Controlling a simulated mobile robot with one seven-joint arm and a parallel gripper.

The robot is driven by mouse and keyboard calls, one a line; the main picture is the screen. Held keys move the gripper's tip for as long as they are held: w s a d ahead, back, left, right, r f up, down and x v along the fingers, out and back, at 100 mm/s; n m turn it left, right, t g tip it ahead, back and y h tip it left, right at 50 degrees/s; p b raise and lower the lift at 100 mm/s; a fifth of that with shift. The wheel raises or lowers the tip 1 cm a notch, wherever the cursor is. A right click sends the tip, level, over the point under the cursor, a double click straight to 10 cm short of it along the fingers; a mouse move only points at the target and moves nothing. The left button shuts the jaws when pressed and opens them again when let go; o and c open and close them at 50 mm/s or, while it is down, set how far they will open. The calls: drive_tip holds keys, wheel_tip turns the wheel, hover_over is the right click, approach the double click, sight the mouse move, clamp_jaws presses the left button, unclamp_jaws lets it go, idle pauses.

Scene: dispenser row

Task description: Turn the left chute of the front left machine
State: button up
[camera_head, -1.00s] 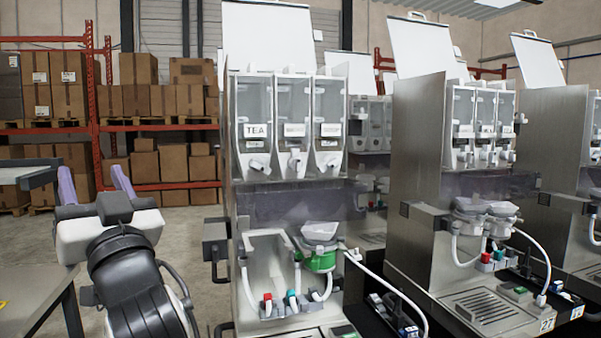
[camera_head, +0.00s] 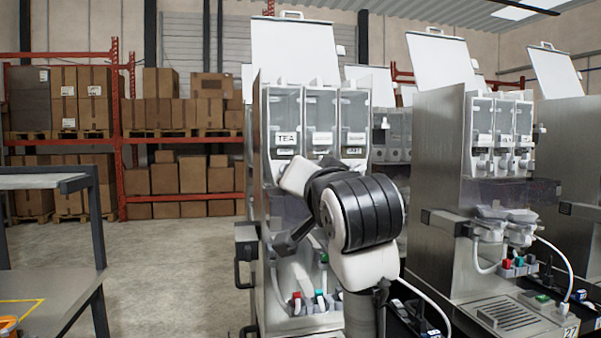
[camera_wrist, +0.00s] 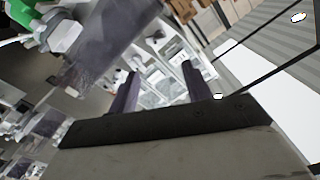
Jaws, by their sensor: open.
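The front left machine (camera_head: 248,215) stands in the middle of the head view, with three clear canisters on top. The left canister (camera_head: 285,112) bears a TEA label. My arm covers the chutes below the canisters in that view, so the left chute is hidden there. In the wrist view, my gripper (camera_wrist: 160,86) has its two purple fingers spread, with nothing held between them. White canister fronts (camera_wrist: 163,72) and small white chutes (camera_wrist: 157,39) show tilted beyond the fingertips. I cannot tell which chute is the left one.
More machines (camera_head: 437,175) stand to the right. A dark-legged metal table (camera_head: 60,285) is at the left, with open floor (camera_head: 180,265) between it and the front left machine. Boxes on red racks (camera_head: 125,150) are behind.

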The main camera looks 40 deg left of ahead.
drive_tip(key=p+x, duration=0.3)
drive_tip(key=x, duration=0.9)
drive_tip(key=shift+a, duration=0.2)
drive_tip(key=shift+w, duration=0.15)
drive_tip(key=c, duration=1)
drive_tip(key=shift+n+p, duration=0.3)
drive_tip(key=shift+n, duration=0.1)
drive_tip(key=n+p, duration=0.1)
drive_tip(key=n, duration=1)
drive_tip(key=n+p, duration=0.2)
drive_tip(key=n, duration=1)
drive_tip(key=shift+a+f, duration=0.15)
drive_tip(key=shift+s, duration=0.2)
